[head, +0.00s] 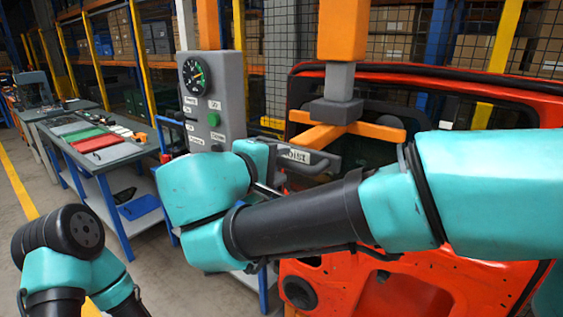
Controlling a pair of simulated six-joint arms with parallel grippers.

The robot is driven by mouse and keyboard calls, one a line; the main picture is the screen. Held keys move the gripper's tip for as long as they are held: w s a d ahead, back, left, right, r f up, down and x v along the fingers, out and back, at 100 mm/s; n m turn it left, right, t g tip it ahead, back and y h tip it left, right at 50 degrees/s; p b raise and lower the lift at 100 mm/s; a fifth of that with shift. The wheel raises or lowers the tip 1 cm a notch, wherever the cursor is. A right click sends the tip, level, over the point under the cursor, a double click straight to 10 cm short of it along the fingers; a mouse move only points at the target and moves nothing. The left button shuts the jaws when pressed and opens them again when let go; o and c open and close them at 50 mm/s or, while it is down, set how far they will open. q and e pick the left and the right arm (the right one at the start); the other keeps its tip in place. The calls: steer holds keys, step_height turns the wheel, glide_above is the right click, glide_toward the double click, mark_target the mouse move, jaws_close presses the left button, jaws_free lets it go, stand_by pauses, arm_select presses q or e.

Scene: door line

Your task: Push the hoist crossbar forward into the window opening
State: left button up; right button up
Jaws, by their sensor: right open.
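The hoist's grey post (340,82) comes down from an orange column. Behind it stands a red door (440,82) with a dark window opening (380,152). My right arm crosses in front of the door and hides much of it. My right gripper (276,178) is open at the left end of the crossbar; whether it touches is hidden.
A grey control panel (215,100) with a gauge and green button stands left of the hoist. A workbench (115,155) with green and red items is further left. Wire mesh and shelves of boxes are behind. Floor is clear at left.

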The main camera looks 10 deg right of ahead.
steer(key=shift+x, duration=0.95)
jaws_close()
